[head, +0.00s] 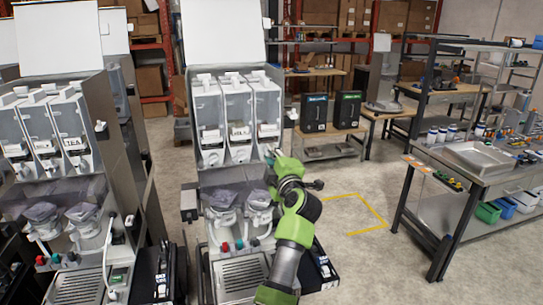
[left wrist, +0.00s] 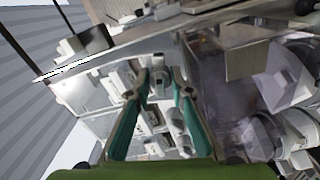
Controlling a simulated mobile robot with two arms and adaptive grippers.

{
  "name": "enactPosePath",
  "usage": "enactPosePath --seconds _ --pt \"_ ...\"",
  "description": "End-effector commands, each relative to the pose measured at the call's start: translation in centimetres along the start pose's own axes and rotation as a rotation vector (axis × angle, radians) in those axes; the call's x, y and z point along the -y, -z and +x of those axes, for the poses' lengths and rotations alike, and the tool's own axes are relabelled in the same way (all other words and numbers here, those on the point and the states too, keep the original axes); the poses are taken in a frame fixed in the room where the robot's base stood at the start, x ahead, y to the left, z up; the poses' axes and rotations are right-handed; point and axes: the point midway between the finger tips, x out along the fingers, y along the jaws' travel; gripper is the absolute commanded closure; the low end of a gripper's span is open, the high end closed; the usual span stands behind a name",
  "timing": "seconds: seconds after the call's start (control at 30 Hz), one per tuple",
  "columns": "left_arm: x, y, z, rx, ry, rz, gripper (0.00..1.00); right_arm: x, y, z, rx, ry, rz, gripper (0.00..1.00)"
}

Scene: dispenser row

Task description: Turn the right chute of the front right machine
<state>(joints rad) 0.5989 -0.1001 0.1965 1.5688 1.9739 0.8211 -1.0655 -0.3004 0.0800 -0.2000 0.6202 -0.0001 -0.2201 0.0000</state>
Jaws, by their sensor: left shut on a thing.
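The front right machine (head: 190,160) stands in the middle of the head view, with three clear-fronted chutes side by side under a white top panel. Its right chute (head: 268,108) is the one nearest my left arm. My left gripper (head: 271,156) is at the lower part of this chute, its tips partly hidden by my green wrist. In the left wrist view the teal fingers (left wrist: 160,82) stand a little apart, shut on a small pale part of the right chute (left wrist: 157,88). My right gripper is not in view.
A similar machine (head: 50,150) stands at the left. Below the chutes are clear containers (head: 222,200) and a drip grille (head: 240,278). A steel workbench (head: 470,160) is at the right. The floor between is open, with a yellow marking (head: 372,212).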

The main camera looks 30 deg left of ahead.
Motion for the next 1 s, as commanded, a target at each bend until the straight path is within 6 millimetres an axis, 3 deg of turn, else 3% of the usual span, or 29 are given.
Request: enactPosePath --seconds 0.4,1.0 --pt "-0.04 0.10 0.05 -0.002 -0.001 0.231 1.00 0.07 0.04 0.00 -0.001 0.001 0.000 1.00" --pt "-0.06 0.12 0.06 -0.002 -0.001 0.280 1.00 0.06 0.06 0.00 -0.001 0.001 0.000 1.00"
